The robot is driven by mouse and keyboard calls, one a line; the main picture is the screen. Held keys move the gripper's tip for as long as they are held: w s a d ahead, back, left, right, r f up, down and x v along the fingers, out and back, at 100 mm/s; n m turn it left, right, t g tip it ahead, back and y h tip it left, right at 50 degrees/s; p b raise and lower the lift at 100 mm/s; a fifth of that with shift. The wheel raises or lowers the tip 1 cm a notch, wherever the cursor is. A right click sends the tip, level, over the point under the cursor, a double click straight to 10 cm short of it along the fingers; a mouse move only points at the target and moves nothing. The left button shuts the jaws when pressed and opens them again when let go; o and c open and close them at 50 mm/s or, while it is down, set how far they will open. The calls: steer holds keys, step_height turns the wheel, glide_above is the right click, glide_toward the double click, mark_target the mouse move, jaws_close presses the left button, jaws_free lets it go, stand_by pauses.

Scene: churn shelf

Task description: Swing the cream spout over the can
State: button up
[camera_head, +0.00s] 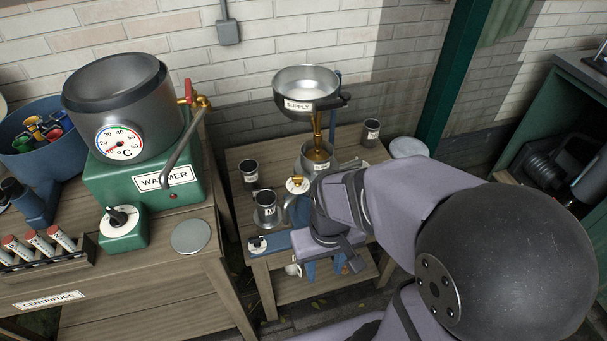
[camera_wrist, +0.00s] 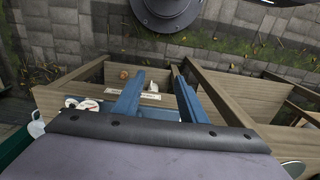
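The separator stands on the small table, with a steel SUPPLY bowl (camera_head: 298,105) on top and a brass tap (camera_head: 318,128) below it, above a smaller metal bowl (camera_head: 315,157). I cannot pick out the cream spout for certain; my arm hides part of the separator. A grey metal can (camera_head: 266,212) with a label and handle stands at the left of this table. In the wrist view my gripper (camera_wrist: 157,74) has its two blue fingers apart with nothing between them. It points down near the table's front edge, to the right of the can and apart from it.
Dark labelled cups stand at the table's left (camera_head: 249,172) and back right (camera_head: 371,132). A small dial (camera_head: 257,244) sits at the small table's front left.

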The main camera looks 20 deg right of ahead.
step_height(320, 180, up, 4)
steer(key=s+a+g+p, duration=0.1)
steer(key=s+g+p, duration=0.15)
steer(key=p, duration=0.45)
step_height(320, 180, up, 6)
steer(key=f+m+h+p, duration=0.1)
steer(key=m+p, duration=0.7)
steer(key=m, duration=0.4)
glide_above(286, 201)
steer(key=w, duration=0.2)
steer(key=shift+s+a+r, duration=0.2)
steer(key=shift+a+r, duration=0.05)
steer(key=shift+a, duration=0.2)
steer(key=shift+f, duration=0.1)
steer(key=shift+p+x, duration=1.05)
steer(key=shift+x, duration=2.55)
